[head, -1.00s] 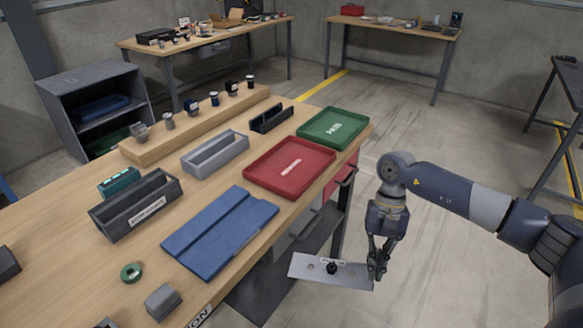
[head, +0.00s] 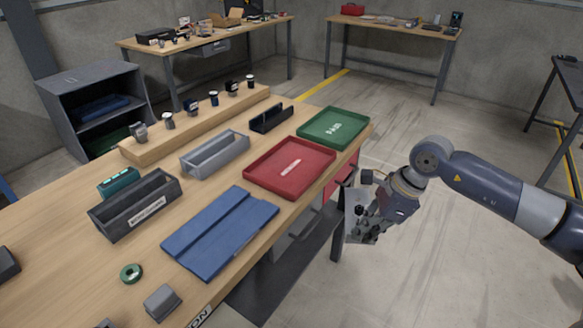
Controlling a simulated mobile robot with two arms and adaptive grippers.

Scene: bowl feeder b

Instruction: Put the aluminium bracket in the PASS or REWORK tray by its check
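My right gripper (head: 369,216) is shut on the aluminium bracket (head: 351,224), a flat silvery plate. It holds the bracket off the table's right edge, over the floor. The bracket is now seen steeply tilted and partly behind the gripper. The green PASS tray (head: 345,141) lies empty at the table's far right corner. The red tray (head: 262,187) lies empty beside it, nearer; its label is too small to read. My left gripper is not in view.
A green ring (head: 131,282) and grey block (head: 162,316) lie near the front.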

